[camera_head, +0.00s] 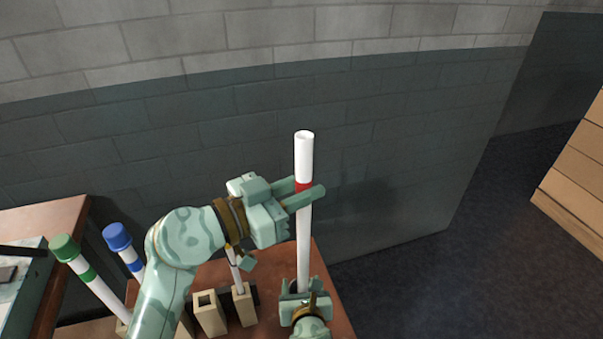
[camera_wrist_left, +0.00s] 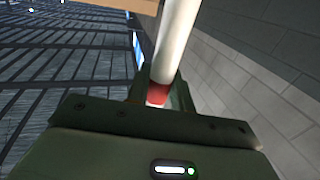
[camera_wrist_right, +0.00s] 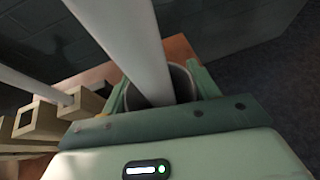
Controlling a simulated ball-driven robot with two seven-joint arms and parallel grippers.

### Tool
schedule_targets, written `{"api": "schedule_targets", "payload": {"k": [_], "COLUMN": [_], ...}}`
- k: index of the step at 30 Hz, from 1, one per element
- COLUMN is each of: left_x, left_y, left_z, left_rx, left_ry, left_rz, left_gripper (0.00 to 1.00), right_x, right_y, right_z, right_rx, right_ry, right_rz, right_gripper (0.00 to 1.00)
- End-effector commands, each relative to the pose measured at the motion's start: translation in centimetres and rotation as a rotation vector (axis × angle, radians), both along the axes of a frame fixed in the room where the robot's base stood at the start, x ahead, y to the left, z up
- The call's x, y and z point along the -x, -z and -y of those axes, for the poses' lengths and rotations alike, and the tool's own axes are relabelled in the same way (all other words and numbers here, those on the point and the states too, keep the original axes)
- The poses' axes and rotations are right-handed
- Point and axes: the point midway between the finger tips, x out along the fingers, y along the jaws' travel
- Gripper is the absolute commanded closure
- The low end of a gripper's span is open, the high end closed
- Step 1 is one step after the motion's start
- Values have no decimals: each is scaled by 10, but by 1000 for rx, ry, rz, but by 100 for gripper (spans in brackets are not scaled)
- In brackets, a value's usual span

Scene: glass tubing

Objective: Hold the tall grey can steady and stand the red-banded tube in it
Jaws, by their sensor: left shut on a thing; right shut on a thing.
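The red-banded tube (camera_head: 304,235) is long, white and upright. Its red band also shows in the left wrist view (camera_wrist_left: 158,94). My left gripper (camera_head: 305,192) is shut on the tube at the band. My right gripper (camera_head: 306,299) is low at the table's right part, shut on the tall grey can (camera_wrist_right: 188,84), with a finger on each side of it. The tube's lower end reaches into the can's mouth in the right wrist view. Whether it touches the can's bottom is hidden.
Beige square holders (camera_head: 210,315) stand left of the can, one with a thin white tube in it. A green-capped tube (camera_head: 82,268) and a blue-capped tube (camera_head: 122,245) lean at the left. The brown table (camera_head: 335,310) ends just right of the can.

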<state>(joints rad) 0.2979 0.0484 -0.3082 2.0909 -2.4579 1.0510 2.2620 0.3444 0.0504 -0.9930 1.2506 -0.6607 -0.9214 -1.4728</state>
Motion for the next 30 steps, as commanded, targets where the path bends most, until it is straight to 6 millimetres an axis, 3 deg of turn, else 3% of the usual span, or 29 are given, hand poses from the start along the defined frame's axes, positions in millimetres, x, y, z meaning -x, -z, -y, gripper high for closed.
{"api": "schedule_targets", "payload": {"k": [30], "left_x": [0], "left_y": [98], "left_z": [0], "left_rx": [0], "left_ry": [-1], "left_rz": [-1], "left_gripper": [100], "right_x": [0], "right_y": [0], "right_z": [0], "right_rx": [0], "right_ry": [0], "right_rz": [-1], "right_gripper": [66]}}
